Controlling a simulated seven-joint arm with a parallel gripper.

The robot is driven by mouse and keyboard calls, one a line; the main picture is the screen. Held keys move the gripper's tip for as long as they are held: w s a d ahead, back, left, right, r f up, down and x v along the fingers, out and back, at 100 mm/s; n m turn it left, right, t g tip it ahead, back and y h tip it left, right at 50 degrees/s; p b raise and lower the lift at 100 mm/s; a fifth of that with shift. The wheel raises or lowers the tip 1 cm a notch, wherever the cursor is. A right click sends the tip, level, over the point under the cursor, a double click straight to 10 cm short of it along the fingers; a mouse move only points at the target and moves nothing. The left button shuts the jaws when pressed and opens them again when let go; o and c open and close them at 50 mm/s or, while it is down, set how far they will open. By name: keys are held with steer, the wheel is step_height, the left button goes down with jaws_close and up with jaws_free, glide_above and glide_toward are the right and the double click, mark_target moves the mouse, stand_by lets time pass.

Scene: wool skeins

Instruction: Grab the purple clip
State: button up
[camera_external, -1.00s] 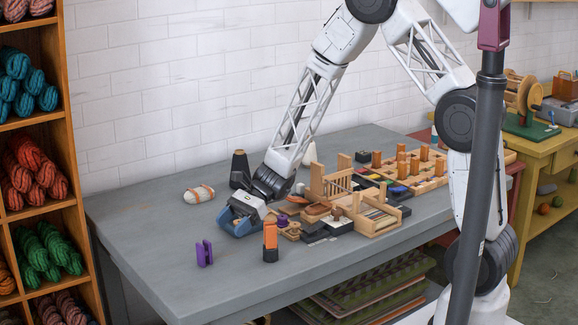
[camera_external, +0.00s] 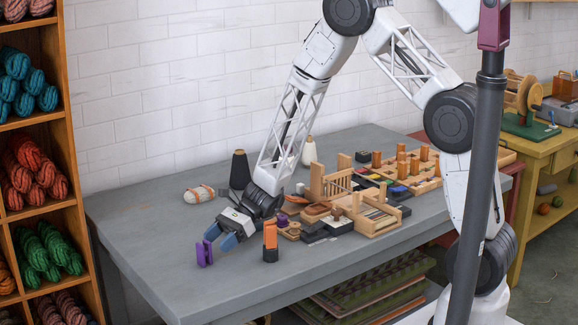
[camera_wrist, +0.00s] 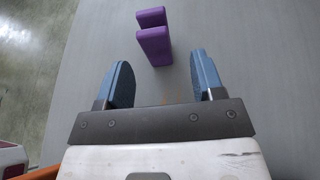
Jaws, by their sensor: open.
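The purple clip (camera_external: 204,253) stands on the grey table near its front left part in the external view. In the wrist view the purple clip (camera_wrist: 153,38) lies ahead of my gripper, slightly left of the middle between the fingers. My gripper (camera_external: 219,237) is low over the table, just right of the clip, with its blue fingers pointing toward it. In the wrist view my gripper (camera_wrist: 162,82) is open, with nothing between its fingers. The clip looks just beyond the fingertips; I cannot tell whether they touch it.
A white skein with orange bands (camera_external: 199,194) and a dark cone (camera_external: 239,170) are behind. A wooden rack (camera_external: 330,184) and small parts fill the right. The front left table is clear.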

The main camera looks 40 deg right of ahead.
mark_target(204, 255)
steer(key=shift+s+a+f, duration=0.1)
steer(key=shift+a+f, duration=0.1)
steer(key=shift+a, duration=0.25)
steer(key=shift+x, duration=2.55)
steer(key=shift+s, duration=0.15)
steer(key=shift+c, duration=0.2)
steer(key=c, duration=1)
